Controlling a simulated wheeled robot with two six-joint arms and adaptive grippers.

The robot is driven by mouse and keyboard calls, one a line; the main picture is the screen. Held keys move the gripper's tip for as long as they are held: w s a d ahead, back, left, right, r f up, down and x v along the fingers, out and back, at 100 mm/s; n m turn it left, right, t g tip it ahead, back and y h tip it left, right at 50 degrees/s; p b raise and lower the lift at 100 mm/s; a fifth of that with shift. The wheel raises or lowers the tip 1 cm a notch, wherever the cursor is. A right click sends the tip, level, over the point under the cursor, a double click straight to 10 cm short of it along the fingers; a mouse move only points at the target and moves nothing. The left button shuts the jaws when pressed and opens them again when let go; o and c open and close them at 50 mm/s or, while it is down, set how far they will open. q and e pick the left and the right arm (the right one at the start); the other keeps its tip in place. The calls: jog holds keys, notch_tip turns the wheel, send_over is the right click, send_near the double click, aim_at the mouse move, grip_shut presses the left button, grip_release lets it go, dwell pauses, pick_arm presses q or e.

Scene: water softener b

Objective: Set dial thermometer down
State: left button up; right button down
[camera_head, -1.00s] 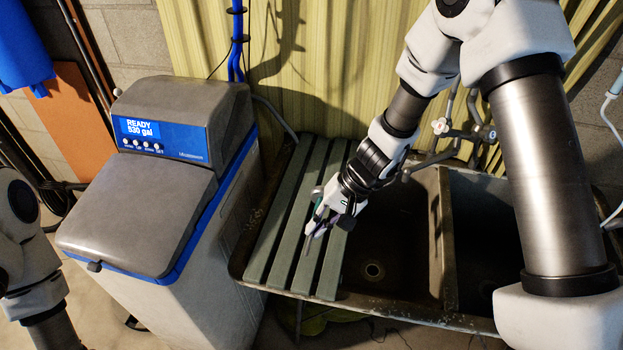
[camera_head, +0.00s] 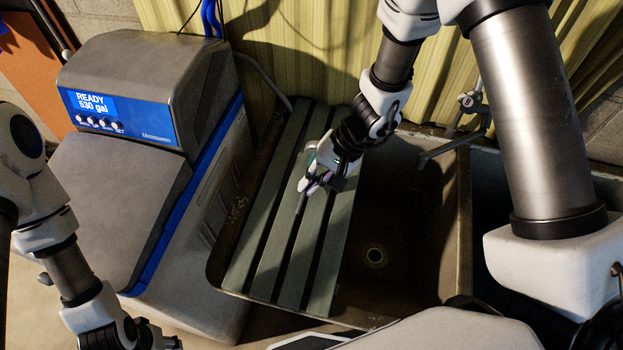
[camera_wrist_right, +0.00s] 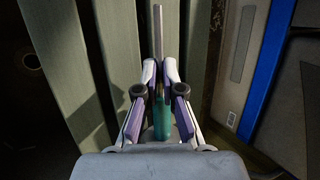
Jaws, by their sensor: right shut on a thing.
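The dial thermometer shows in the right wrist view as a thin metal stem (camera_wrist_right: 158,35) with a teal part (camera_wrist_right: 162,118) between the fingers. My right gripper (camera_head: 316,182) is shut on it over the slatted rack (camera_head: 268,235); it also shows in the wrist view (camera_wrist_right: 158,80). The stem points away from the gripper, along the slats. I cannot tell whether it touches them. The dial face is hidden. My left gripper (camera_head: 158,338) is partly in view at the bottom left, away from the rack, and its fingers are not clear.
A grey water softener (camera_head: 120,190) with a blue display panel stands left of the rack. The dark sink basin (camera_head: 395,225) is open to the right, with a faucet (camera_head: 462,125) behind it. The slats around the gripper are bare.

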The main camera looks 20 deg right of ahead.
jog(key=shift+s+a+b, duration=0.15)
jog(key=shift+s+b, duration=0.15)
jog(key=shift+f, duration=0.1)
jog(key=c, duration=1.3)
grip_release()
jog(key=shift+w, duration=0.25)
jog(key=shift+s, duration=0.1)
